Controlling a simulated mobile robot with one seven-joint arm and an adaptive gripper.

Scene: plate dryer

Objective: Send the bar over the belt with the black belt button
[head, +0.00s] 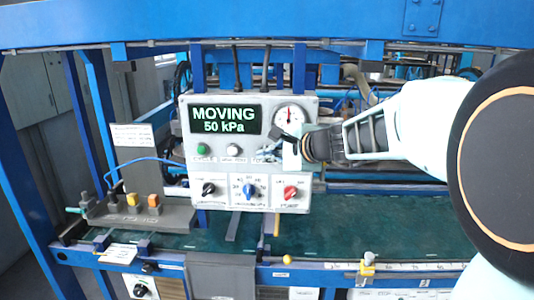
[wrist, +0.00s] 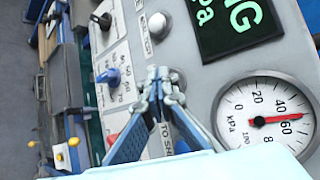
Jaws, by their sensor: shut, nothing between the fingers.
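The control panel (head: 225,170) has a display (head: 227,120) reading MOVING, 50 kPa. My gripper (head: 286,140) is shut and empty, its tips at the panel face right of the white button (head: 233,150). The wrist view shows the shut fingertips (wrist: 168,88) at the panel, above a label beginning "TO S". No black push button shows; the spot at the fingertips is hidden, and I cannot tell whether they touch it. A narrow grey strip (head: 233,226) crosses the green belt (head: 210,241) below the panel; I cannot tell if it is the bar.
A green button (head: 203,149), a gauge (head: 289,115) and black (head: 209,189), blue (head: 249,190) and red (head: 290,192) knobs share the panel. A grey block with coloured switches (head: 140,212) stands left. A blue beam (head: 300,25) spans the top.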

